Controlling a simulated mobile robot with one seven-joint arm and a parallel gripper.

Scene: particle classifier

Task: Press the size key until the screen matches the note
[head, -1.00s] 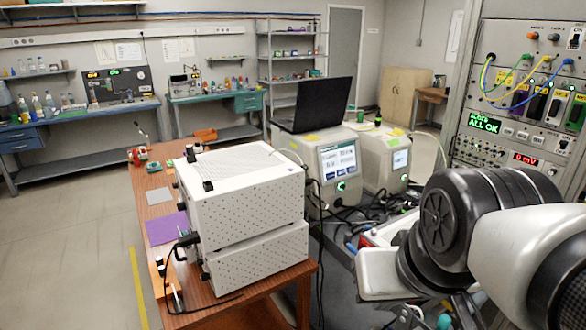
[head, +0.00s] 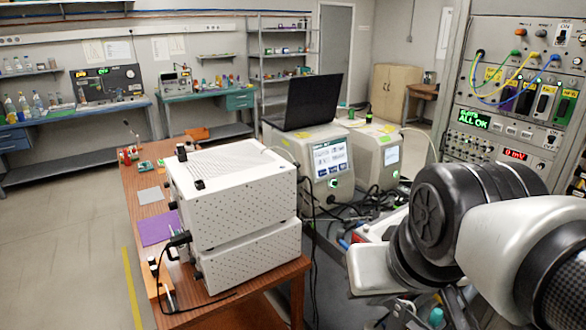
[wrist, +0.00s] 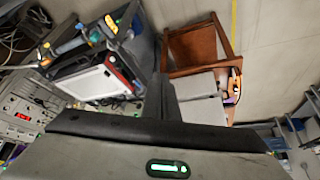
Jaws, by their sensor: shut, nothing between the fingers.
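A cream instrument (head: 308,190) stands past the white perforated boxes in the head view. Its front has a lit screen (head: 331,157) with a dark header and several blue keys or tiles; the writing is too small to read. A second cream instrument (head: 366,172) to its right has a smaller lit screen (head: 391,155). Small yellow notes lie on top, one on the left instrument (head: 303,135); their writing cannot be read. Which key is the size key cannot be told. My gripper (wrist: 170,85) is shut and empty in the wrist view, apart from these instruments.
White perforated boxes (head: 232,195) stand on a wooden table (head: 135,190) at the near left. A black laptop (head: 308,101) sits on the left instrument. A rack with coloured cables (head: 515,90) stands at right. Open floor (head: 65,240) lies at left.

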